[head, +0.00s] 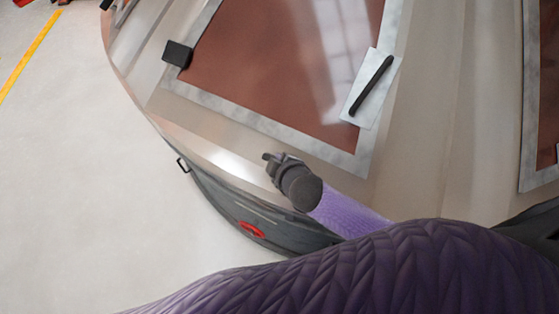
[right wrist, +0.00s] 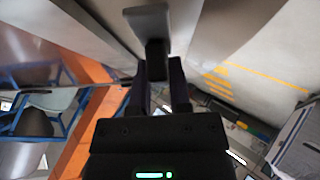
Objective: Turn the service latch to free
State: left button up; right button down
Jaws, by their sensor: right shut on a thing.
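In the right wrist view my right gripper (right wrist: 160,88) has its two dark fingers closed on the narrow stem of a grey, block-ended piece, which I take to be the service latch (right wrist: 150,20). The stem sits between the fingertips, and the piece stands close to a pale metal surface. Its exact turn angle and any marking are not readable. In the head view a purple arm of mine reaches in from the lower right and ends in a dark wrist over the casing's lower edge; the fingertips and latch cannot be made out there. My left gripper is not in view.
A large metal casing (head: 440,120) fills the head view, with a grey-framed brown panel (head: 270,65). A black handle (head: 371,85) sits on a white plate, and a black block (head: 177,54) on the frame. A red ring (head: 251,230) is low down. Open floor (head: 80,180) lies left.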

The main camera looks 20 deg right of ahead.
jog(key=shift+s+f, duration=0.15)
jog(key=shift+f, duration=0.1)
jog(key=c, duration=0.6)
grip_release()
jog(key=shift+r, duration=0.1)
jog(key=shift+o, duration=0.2)
jog(key=p+v, duration=0.1)
jog(key=v, duration=0.8)
jog(key=shift+s+r+p, duration=0.2)
jog(key=shift+r+p, duration=0.1)
jog(key=shift+p, duration=0.1)
